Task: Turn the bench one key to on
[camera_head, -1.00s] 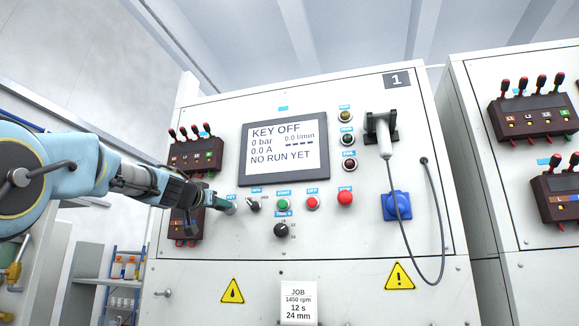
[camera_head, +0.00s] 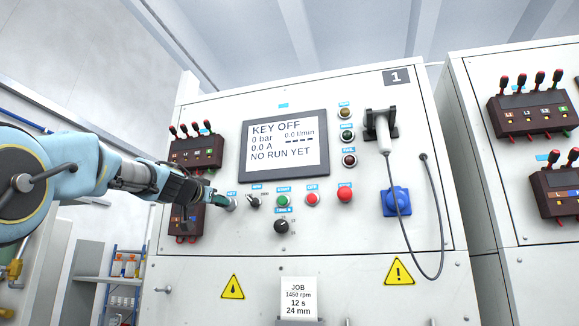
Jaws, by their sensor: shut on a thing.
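Bench one (camera_head: 350,230) is a white panel cabinet with a "1" plate at its top right. Its screen (camera_head: 284,143) reads KEY OFF, 0 bar, 0.0 A, NO RUN YET. The key switch (camera_head: 231,204) is at the left end of the control row, under a small blue label. My gripper (camera_head: 222,201) comes in from the left and is shut on the key at the switch. The fingers hide most of the key, so its angle cannot be told.
Right of the key are a black selector (camera_head: 254,201), a green button (camera_head: 283,200), a red button (camera_head: 312,198) and a red knob (camera_head: 345,193). A lower black dial (camera_head: 281,227) sits beneath. Dark lever blocks (camera_head: 196,151) flank my arm. A hose (camera_head: 437,220) hangs at right.

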